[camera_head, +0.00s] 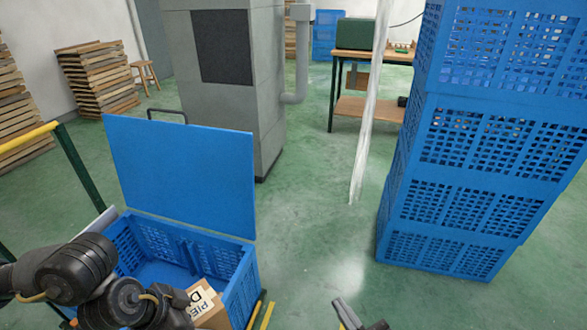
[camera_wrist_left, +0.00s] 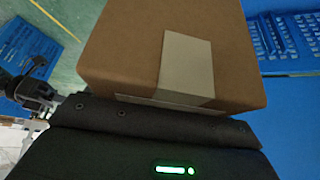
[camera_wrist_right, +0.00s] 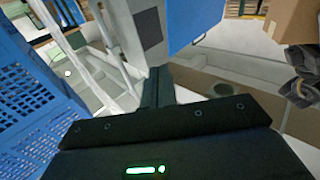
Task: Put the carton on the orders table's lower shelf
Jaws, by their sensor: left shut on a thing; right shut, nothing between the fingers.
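The brown carton (camera_head: 208,307) is at the lower left of the head view, with a printed label. It fills the top middle of the left wrist view (camera_wrist_left: 120,50), where pale tape runs down its side. My left gripper (camera_head: 180,306) is shut on it; the carton hides its fingertips. The carton and my left gripper also show at the right wrist view's upper right. My right gripper (camera_wrist_right: 157,85) is shut and empty, apart from the carton. A wooden table (camera_head: 374,56) with a lower shelf (camera_head: 368,110) stands far off at the back; the visible part of the shelf looks mostly clear.
An open blue crate (camera_head: 240,285) with a raised lid (camera_head: 185,170) is beside the carton. A tall stack of blue crates (camera_head: 455,180) stands at the right. Green floor between pillar and crates is free.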

